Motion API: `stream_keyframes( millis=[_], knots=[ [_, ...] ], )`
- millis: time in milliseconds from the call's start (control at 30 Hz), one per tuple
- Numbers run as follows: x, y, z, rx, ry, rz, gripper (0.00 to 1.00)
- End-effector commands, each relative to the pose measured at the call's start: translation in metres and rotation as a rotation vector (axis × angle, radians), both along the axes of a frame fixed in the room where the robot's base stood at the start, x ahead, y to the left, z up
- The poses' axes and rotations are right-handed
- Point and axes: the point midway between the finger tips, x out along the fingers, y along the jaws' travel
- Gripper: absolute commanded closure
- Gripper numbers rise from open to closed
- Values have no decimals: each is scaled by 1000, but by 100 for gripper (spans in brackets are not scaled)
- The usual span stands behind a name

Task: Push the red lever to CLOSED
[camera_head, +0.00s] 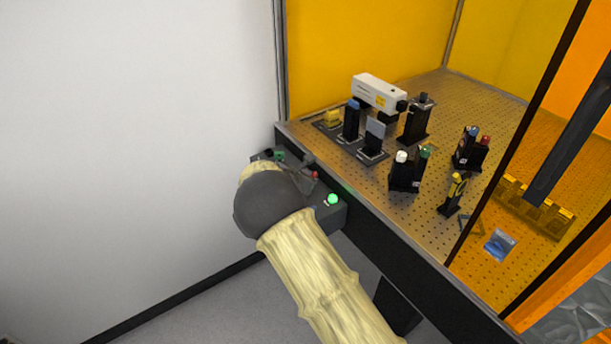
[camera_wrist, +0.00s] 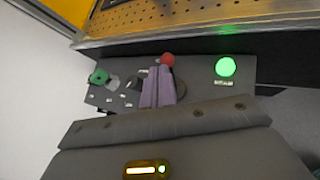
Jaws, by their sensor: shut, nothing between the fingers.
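The red lever shows as a round red knob (camera_wrist: 168,59) at the upper middle of the wrist view. In the head view its red knob (camera_head: 315,174) shows just past my gripper. My gripper (camera_wrist: 160,72) is shut and empty, its two purple fingers pressed together over the dark control panel (camera_wrist: 235,93). The fingertips are right beside the red knob; I cannot tell if they touch it. The lever's shaft is mostly hidden behind the fingers. The small labels are too blurred to read, so the lever's marked position cannot be told.
The panel also carries a lit green lamp (camera_wrist: 225,67) on the right and a green knob (camera_wrist: 98,77) on the left. A perforated optical table (camera_head: 440,120) with several mounted parts stands behind. A white wall (camera_head: 130,120) is at left.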

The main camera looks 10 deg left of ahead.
Motion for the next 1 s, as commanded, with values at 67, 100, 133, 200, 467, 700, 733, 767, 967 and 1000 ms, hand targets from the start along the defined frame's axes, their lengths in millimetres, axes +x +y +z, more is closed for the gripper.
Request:
stream_keyframes(
  millis=[67, 100, 133, 200, 467, 700, 733, 767, 967, 1000],
  knots=[
    [0, 0, 5, 1, 0, -1, 100],
    [0, 0, 6, 0, 0, -1, 100],
    [0, -1, 6, 0, 0, -1, 100],
    [0, -1, 6, 0, 0, -1, 100],
    [0, -1, 6, -1, 0, -2, 100],
    [-8, 0, 20, 0, 0, -2, 100],
    [-10, 0, 24, 1, -1, -2, 100],
    [-13, 1, 28, 0, -1, -2, 100],
    [-37, 9, 49, 3, -1, 5, 100],
    [-42, 8, 54, 3, 0, 5, 100]
  ],
)
